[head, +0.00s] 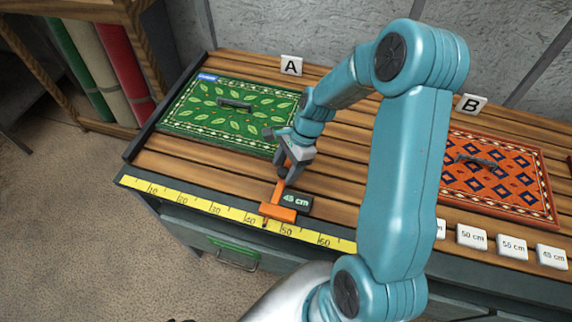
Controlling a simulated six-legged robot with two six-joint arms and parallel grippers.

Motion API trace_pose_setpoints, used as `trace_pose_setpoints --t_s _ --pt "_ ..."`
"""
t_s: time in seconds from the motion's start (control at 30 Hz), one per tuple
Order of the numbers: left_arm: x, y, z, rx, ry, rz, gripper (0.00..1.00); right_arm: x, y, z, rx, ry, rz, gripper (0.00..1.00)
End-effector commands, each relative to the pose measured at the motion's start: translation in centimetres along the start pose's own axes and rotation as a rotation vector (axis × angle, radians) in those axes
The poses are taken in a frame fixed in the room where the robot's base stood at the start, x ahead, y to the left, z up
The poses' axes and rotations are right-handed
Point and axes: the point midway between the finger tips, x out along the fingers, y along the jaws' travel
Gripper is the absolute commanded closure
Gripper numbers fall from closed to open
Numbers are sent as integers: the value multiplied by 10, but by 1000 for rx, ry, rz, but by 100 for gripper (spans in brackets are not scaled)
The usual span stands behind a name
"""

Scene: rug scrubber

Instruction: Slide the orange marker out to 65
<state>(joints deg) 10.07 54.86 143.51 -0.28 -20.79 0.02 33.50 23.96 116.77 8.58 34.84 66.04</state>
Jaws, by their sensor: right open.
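The orange marker (278,211) sits at the yellow ruler (190,204) on the bench's front edge, with its pointer between the 40 and 50 marks. A dark tag on it (297,202) reads "45 cm". My right gripper (283,168) is open, at the top of the marker's upright orange part. The fingers partly hide that part, and I cannot tell whether they touch it. My left gripper is not in view.
A green leaf-patterned rug (205,115) lies by sign A (291,65). An orange rug (490,180) lies by sign B (471,104). Several white cm tags (512,247) stand at the front right. My right arm hides the bench middle. The ruler right of the marker looks clear.

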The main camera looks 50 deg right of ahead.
Motion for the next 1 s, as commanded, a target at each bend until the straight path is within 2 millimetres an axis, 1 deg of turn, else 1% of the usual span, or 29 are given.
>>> trace_pose_setpoints --t_s 0.07,0.1,0.17,0.2,0.27,0.3,0.47,0.57,0.63,0.77,1.0 --pt "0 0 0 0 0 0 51 0 0 0 0 0 0 40" --pt "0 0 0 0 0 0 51 0 0 0 0 0 0 43" --pt "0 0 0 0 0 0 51 0 0 0 0 0 0 63" --pt "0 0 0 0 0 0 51 0 0 0 0 0 0 76" --pt "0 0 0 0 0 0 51 0 0 0 0 0 0 95" --pt "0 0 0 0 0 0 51 0 0 0 0 0 0 100" --pt "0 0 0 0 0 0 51 -1 1 -2 1 0 -1 100" --pt "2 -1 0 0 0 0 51 -3 7 -8 4 1 -2 100" --pt "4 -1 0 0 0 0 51 -5 14 -15 5 2 -2 100" --pt "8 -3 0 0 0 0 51 -13 35 -35 9 3 -4 100" --pt "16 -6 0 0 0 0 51 -31 82 -78 10 4 -5 100"
